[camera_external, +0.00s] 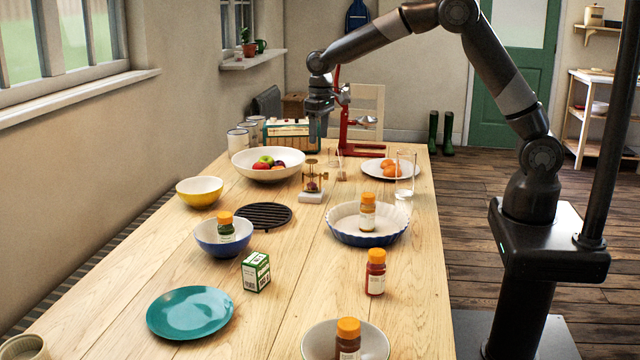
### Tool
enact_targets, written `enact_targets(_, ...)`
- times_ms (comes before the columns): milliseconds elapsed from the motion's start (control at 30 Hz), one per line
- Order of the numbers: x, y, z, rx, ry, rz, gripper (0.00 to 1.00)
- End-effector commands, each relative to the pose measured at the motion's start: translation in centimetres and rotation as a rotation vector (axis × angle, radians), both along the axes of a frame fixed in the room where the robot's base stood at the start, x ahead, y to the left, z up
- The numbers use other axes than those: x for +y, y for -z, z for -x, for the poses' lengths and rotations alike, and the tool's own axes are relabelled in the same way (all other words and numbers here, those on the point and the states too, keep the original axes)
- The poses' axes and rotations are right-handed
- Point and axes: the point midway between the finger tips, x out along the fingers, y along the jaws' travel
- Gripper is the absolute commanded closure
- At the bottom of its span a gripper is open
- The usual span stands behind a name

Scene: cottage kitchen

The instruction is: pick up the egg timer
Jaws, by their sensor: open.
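My gripper (319,136) points down above the far half of the wooden table (290,245), in front of the radio, and is open with nothing seen between its fingers. I cannot tell for sure which thing is the egg timer. A small brass-framed device on a white block (312,190) stands on the table below my gripper and nearer the camera. A small, slim glass-like item (341,168) stands just right of it and farther back; its shape is too small to make out.
A white fruit bowl (252,171), a red stand (352,130), a radio (290,133), a plate of oranges (372,170) and a tall glass (405,178) surround that spot. A black trivet (265,215) and a fluted dish (345,230) lie nearer. Bare wood shows between them.

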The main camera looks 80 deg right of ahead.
Motion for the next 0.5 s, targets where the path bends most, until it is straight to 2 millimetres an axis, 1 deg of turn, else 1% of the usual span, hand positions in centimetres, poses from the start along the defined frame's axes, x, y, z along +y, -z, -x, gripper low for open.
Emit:
enact_targets(33, -0.5, 1.3, -0.8, 0.014, 0.007, -0.001, 0.45)
enact_targets(100, -1.0, 2.6, -1.5, 0.027, 0.015, -0.002, 0.45)
enact_targets(200, -1.4, 3.8, -2.2, 0.038, 0.022, -0.003, 0.45)
enact_targets(267, -1.6, 4.3, -2.4, 0.041, 0.024, -0.004, 0.45)
enact_targets(367, -1.6, 5.5, -2.4, 0.046, 0.026, -0.004, 0.45)
enact_targets(500, -1.6, 7.8, -2.4, 0.046, 0.025, -0.004, 0.45)
